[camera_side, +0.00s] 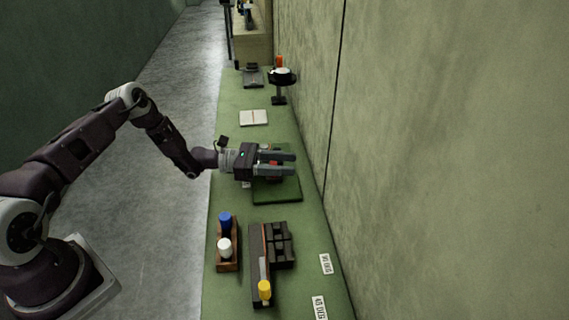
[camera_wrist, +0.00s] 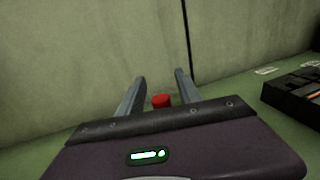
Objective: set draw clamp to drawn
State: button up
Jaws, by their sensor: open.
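My gripper (camera_side: 294,163) is level over a dark green plate (camera_side: 277,193) on the bench, its two grey fingers apart and pointing right toward the wall. A red knob (camera_wrist: 161,101) shows between the open fingers in the wrist view, with no finger seen touching it. In the side view only a bit of red (camera_side: 273,163) shows between the fingers; what it sits on is mostly hidden by my gripper. A dark block device with a yellow knob (camera_side: 265,289) stands nearer the camera. I cannot tell which of these is the draw clamp.
A wooden rack (camera_side: 221,259) holds a blue-topped and a white-topped piece. Two white labels (camera_side: 325,264) lie at the bench's right side. A white pad (camera_side: 253,118) and a black stand (camera_side: 279,90) are farther back. The wall (camera_side: 420,150) closes the right side.

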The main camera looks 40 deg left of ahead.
grip_shut()
dwell(1.4)
